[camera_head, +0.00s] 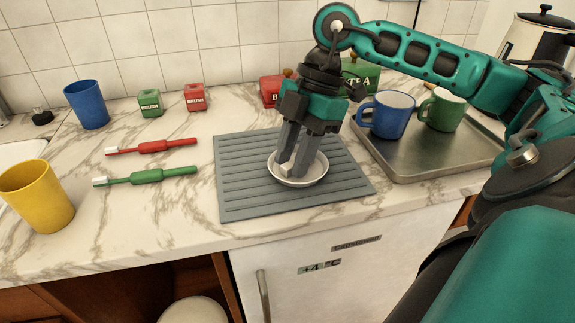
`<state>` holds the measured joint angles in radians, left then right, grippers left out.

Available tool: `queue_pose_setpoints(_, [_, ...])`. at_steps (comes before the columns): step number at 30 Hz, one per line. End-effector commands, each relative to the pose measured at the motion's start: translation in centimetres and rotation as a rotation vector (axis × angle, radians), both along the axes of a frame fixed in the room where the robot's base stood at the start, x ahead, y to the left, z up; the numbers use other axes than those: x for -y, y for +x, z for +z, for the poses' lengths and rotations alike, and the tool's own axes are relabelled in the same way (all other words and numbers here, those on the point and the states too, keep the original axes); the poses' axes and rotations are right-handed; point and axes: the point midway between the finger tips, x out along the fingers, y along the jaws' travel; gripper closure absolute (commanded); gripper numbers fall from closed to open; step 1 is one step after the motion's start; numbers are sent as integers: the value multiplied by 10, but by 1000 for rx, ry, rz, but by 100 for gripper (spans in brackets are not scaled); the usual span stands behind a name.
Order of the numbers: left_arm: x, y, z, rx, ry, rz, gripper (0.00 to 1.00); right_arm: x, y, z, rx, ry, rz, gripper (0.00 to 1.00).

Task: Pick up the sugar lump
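A small white sugar lump (287,170) is low inside a shallow white dish (312,179) on a grey ribbed mat (240,190). My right gripper (291,166) points down into the dish with its two grey fingertips at the lump, one on each side. The fingers stand a little apart. I cannot tell whether they press on the lump or only flank it. Part of the lump and dish is hidden behind the fingers. My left gripper is not in view.
A metal tray (420,158) with a blue mug (388,114) and a green mug (441,110) stands right of the mat. Red (152,147) and green (148,176) toothbrushes lie to the left, near blue (86,104) and yellow (37,196) cups. Tins stand behind.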

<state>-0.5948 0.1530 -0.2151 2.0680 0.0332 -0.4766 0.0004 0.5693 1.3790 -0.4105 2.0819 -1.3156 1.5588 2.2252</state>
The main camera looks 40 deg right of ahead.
Motion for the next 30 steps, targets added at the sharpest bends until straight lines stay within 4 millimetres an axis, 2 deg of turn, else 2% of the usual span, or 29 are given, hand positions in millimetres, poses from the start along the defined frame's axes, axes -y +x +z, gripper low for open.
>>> queue_pose_setpoints(6, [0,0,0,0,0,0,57,0,0,0,0,0,0,70])
queue_pose_setpoints(16, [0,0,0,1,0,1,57,0,0,0,0,0,0,100])
queue_pose_setpoints(26, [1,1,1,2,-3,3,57,0,0,1,0,0,0,100])
queue_pose_setpoints(30, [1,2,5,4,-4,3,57,0,0,7,1,1,0,100])
